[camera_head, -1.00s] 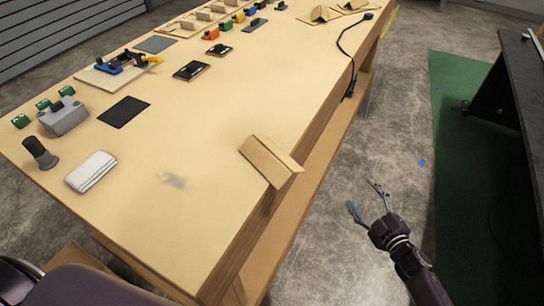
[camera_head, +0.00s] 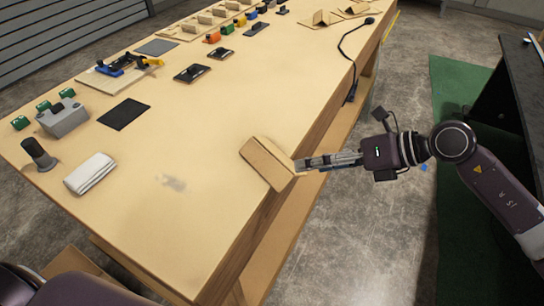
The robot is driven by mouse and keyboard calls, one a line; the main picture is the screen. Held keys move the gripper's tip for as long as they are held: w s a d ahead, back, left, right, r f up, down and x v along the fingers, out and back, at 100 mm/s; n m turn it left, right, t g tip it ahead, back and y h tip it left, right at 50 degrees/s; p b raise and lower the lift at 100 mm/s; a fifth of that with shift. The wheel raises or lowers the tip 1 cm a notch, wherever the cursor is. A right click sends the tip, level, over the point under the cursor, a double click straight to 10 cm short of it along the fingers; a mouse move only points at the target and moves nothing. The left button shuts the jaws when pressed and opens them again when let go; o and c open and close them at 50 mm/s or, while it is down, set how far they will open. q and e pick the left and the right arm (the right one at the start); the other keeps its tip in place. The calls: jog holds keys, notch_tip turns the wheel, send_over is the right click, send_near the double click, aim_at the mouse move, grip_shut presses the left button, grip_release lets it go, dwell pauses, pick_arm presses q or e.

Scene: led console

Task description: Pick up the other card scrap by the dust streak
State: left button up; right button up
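A folded tan card scrap (camera_head: 266,163) lies at the right edge of the table, partly overhanging it. A grey dust streak (camera_head: 172,183) is on the table top to its left. My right gripper (camera_head: 301,163) reaches in from the right, with its fingertips at the card's outer edge. Its fingers look close together from this angle, and I cannot tell whether they grip the card. My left gripper is not in view.
More folded cards (camera_head: 321,20) lie at the far end. The table around the dust is clear.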

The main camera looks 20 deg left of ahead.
aim_at(302, 173)
jog(key=p+x, duration=0.1)
jog(key=x, duration=0.2)
jog(key=shift+w+a+f+p, duration=0.1)
jog(key=shift+a+p, duration=0.2)
jog(key=shift+a, duration=0.1)
jog(key=shift+w+a+f, duration=0.1)
jog(key=shift+a+f, duration=0.3)
jog(key=shift+a, duration=0.05)
jog(key=c, duration=0.9)
